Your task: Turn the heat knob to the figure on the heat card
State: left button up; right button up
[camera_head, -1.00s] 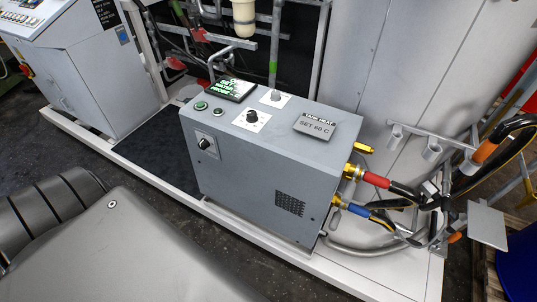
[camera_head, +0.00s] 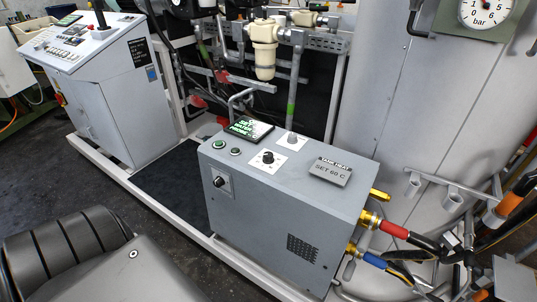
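The heat card (camera_head: 330,172) is a grey plate on top of the grey control box, headed "TANK HEAT"; its lower line seems to read "SET 60 C". A black knob (camera_head: 268,157) sits on a white dial plate left of the card. A grey knob (camera_head: 292,138) on another white plate stands behind it. A third, black knob (camera_head: 219,182) is on the box's front face. The pictures do not show which is the heat knob, and the dial marks are too small to read. Neither of my grippers is in view.
The grey box (camera_head: 275,225) also bears a small green-lit display (camera_head: 249,129) and two round buttons. Hoses with red (camera_head: 394,229) and blue (camera_head: 374,261) sleeves leave its right side. A console (camera_head: 105,90) stands at left, a pressure gauge (camera_head: 485,12) at upper right.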

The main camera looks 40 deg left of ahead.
aim_at(267, 157)
jog(key=u, duration=0.05)
jog(key=k, duration=0.5)
jog(key=z, duration=0.85)
jog(key=i, duration=0.8)
jog(key=u, duration=1.65)
